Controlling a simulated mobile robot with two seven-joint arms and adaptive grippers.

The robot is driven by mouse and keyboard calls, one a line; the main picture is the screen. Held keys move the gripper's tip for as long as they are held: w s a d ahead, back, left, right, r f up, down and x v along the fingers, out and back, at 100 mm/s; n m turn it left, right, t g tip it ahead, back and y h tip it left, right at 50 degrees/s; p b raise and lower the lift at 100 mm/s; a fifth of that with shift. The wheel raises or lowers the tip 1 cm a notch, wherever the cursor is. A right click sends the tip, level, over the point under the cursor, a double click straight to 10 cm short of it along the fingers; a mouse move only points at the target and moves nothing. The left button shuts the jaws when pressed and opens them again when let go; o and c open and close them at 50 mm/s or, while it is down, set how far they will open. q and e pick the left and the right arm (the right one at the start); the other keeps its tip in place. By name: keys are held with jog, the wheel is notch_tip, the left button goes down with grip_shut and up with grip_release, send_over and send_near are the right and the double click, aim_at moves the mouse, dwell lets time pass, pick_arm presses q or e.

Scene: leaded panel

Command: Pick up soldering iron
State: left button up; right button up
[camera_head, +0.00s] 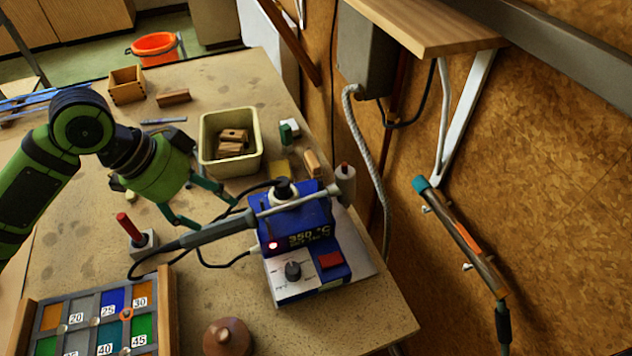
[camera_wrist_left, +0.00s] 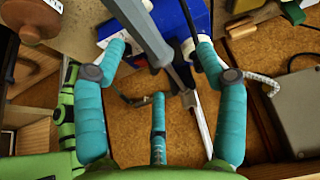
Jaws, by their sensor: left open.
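The soldering iron (camera_head: 222,229) has a dark grey handle and a pale metal shaft. It lies slantwise across the blue soldering station (camera_head: 290,218), with its handle reaching out to the left. In the left wrist view the iron (camera_wrist_left: 146,32) runs between the finger lines, its shaft pointing down the picture. My left gripper (camera_head: 205,207) is open, with teal fingers, just behind and above the handle. It also shows in the left wrist view (camera_wrist_left: 162,52), and nothing is held. I cannot tell whether any finger touches the iron. My right gripper is not in view.
A cream bin (camera_head: 204,142) with wooden blocks stands behind the gripper. A red-handled tool (camera_head: 130,228) stands left of the iron. The leaded panel (camera_head: 105,316) lies front left, a brown knob-topped object (camera_head: 228,337) in front. The cork wall (camera_head: 560,170) bounds the right.

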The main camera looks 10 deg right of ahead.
aim_at(230, 225)
pick_arm(q)
jog(key=shift+s+d+f+m+y, duration=0.2)
jog(key=shift+s+d+f, duration=0.1)
jog(key=shift+f, duration=0.15)
jog(key=shift+s+d+f+m+y, duration=0.1)
jog(key=shift+s+d+f+m, duration=0.1)
jog(key=shift+s+f, duration=0.15)
jog(key=p+x, duration=0.1)
jog(key=x, duration=0.1)
jog(key=shift+s+f+p, duration=0.15)
jog(key=shift+f+p, duration=0.25)
jog(key=x, duration=0.2)
jog(key=shift+d+f+p, duration=0.2)
jog(key=shift+p, duration=0.2)
jog(key=shift+d+f, duration=0.2)
jog(key=shift+f, duration=0.35)
jog(key=c, duration=1.2)
jog(key=shift+r, duration=0.15)
jog(key=shift+c, duration=1)
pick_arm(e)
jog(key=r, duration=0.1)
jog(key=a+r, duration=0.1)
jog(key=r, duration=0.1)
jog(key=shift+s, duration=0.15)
